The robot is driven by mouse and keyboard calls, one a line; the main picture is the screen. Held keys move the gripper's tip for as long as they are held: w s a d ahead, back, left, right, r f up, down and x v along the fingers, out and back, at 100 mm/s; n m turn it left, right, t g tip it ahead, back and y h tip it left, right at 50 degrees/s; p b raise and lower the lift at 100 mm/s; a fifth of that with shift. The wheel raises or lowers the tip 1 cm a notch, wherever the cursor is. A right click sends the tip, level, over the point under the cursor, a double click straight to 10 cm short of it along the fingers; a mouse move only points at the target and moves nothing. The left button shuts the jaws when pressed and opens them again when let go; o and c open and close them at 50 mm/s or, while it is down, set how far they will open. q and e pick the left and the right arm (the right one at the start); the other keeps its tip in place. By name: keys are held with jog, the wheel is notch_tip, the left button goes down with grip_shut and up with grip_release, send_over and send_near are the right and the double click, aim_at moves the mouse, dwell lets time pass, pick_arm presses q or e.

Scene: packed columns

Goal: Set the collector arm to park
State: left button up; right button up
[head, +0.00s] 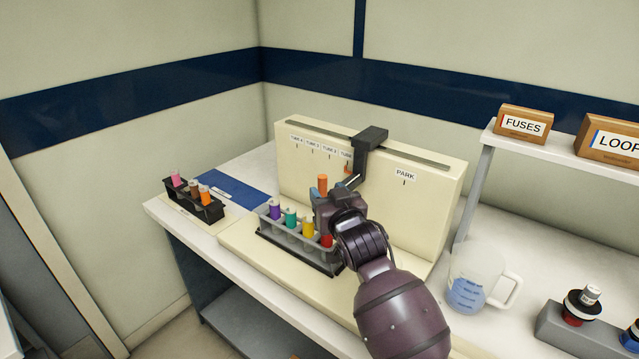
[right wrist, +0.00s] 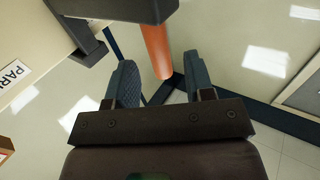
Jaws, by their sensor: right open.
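The collector arm (head: 370,139) is a dark block on the slotted rail of a cream unit (head: 430,205). It stands at the rightmost tube label, partly hiding it, left of the PARK label (head: 405,175). An orange handle (head: 322,183) projects from the arm; it also shows in the right wrist view (right wrist: 157,52). My right gripper (head: 324,197) is open around the handle's end, a finger on each side, with gaps visible in the right wrist view. My left gripper is not in view.
A rack (head: 300,252) of colored-cap tubes stands below my right gripper. A smaller rack (head: 198,200) stands at the left, by a blue mat (head: 232,190). A measuring jug (head: 468,285) is at the right, below a shelf with a FUSES box (head: 523,124).

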jog(key=shift+x, duration=2.6)
grip_shut()
jog(key=shift+d, duration=0.1)
